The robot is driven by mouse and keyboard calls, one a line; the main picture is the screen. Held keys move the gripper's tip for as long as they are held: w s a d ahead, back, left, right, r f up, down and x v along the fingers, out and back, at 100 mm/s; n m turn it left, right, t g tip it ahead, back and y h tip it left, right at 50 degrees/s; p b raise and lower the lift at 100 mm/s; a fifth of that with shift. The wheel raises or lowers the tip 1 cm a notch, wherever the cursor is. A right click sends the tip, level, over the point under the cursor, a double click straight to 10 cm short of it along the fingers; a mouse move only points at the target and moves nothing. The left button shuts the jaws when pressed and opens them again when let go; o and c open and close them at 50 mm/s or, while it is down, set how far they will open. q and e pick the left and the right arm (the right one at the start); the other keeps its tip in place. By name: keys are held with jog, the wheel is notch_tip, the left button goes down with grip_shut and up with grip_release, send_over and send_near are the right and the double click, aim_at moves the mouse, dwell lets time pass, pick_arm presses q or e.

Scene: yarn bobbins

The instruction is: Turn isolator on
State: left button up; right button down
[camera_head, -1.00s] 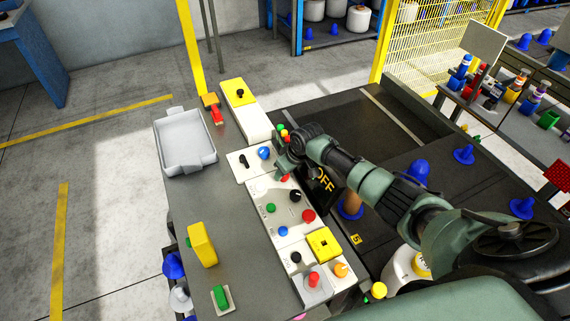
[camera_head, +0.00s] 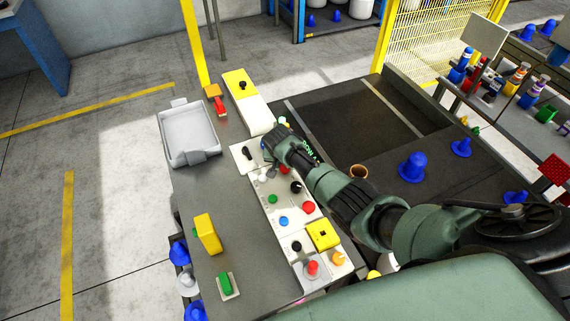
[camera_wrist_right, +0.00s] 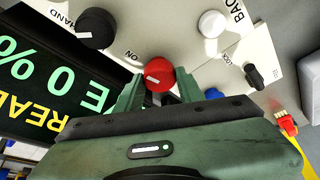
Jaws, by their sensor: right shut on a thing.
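A round red knob (camera_wrist_right: 158,75) with a white mark sits on the pale control panel, with the label ON beside it. My right gripper (camera_wrist_right: 158,88) is shut on this knob, one finger on each side. In the head view my right gripper (camera_head: 275,158) is over the far part of the panel (camera_head: 262,192) and covers part of it. A dark screen (camera_wrist_right: 50,85) beside the panel shows READY in yellow and 0% in green. My left gripper is not in view.
Near the red knob are a black knob (camera_wrist_right: 95,28) marked HAND, a white knob (camera_wrist_right: 211,24) and a black lever (camera_wrist_right: 254,75). A grey tray (camera_head: 188,135) and a yellow block (camera_head: 207,233) stand on the table left of the panel.

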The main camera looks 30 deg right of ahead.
jog(key=shift+w+m+h+b, duration=0.1)
jog(key=shift+m+h+b, duration=0.2)
jog(key=shift+m, duration=0.7)
jog(key=shift+g, duration=0.3)
jog(key=c, duration=0.9)
grip_release()
jog(key=shift+a+r, duration=0.2)
jog(key=shift+r, duration=0.35)
jog(key=v, duration=0.6)
jog(key=shift+s+r+p, duration=0.3)
jog(key=shift+s+p, duration=0.05)
jog(key=shift+p, duration=0.1)
jog(key=shift+a, duration=0.15)
